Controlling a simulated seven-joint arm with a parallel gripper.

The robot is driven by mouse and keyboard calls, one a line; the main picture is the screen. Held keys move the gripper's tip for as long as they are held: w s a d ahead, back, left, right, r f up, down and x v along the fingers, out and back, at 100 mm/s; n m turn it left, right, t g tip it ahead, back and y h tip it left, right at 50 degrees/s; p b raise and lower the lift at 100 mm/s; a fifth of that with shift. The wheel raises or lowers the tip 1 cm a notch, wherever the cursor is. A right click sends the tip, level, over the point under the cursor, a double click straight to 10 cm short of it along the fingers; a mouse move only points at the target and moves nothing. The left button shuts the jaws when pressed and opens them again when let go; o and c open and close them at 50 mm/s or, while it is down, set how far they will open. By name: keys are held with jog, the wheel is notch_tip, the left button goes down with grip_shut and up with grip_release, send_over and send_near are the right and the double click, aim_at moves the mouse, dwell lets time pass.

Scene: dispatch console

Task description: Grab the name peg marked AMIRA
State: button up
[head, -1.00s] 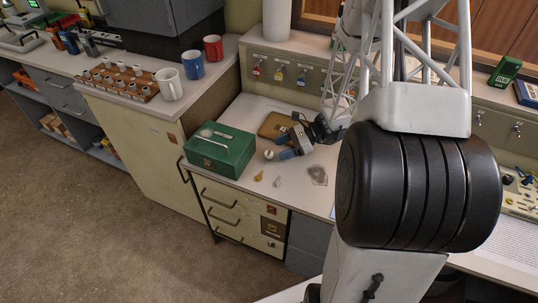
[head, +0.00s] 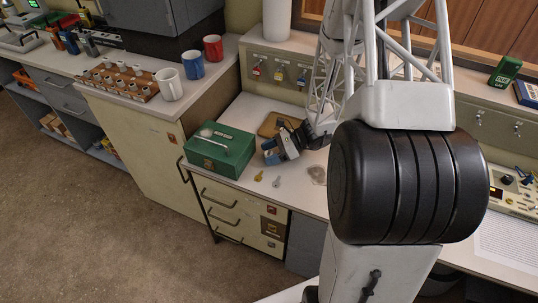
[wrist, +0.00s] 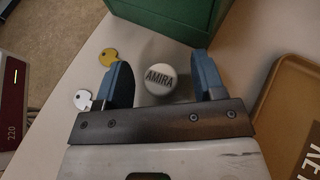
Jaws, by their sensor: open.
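The name peg marked AMIRA (wrist: 160,78) is a round, pale peg with dark letters on its top. In the wrist view it stands between the two blue fingers of my gripper (wrist: 163,85), with a gap on each side. My gripper is open and holds nothing. In the head view my gripper (head: 276,150) is low over the desk, just right of the green box; the peg is hidden there behind it.
The green cash box (head: 220,152) stands close to the gripper, beyond the fingertips in the wrist view. A yellow key tag (wrist: 108,57) and a white one (wrist: 83,99) lie left of the fingers. A tan tray (wrist: 285,105) lies to the right.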

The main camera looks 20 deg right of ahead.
aim_at(270, 154)
dwell(0.5)
jog(key=c, duration=1)
jog(key=shift+r, duration=0.1)
jog(key=shift+r, duration=1.05)
jog(key=shift+s+r, duration=0.4)
jog(key=shift+r, duration=0.3)
jog(key=s, duration=0.5)
jog(key=s+a+r, duration=0.1)
jog(key=s, duration=0.4)
jog(key=s+a, duration=0.1)
jog(key=s, duration=0.4)
jog(key=shift+r, duration=0.15)
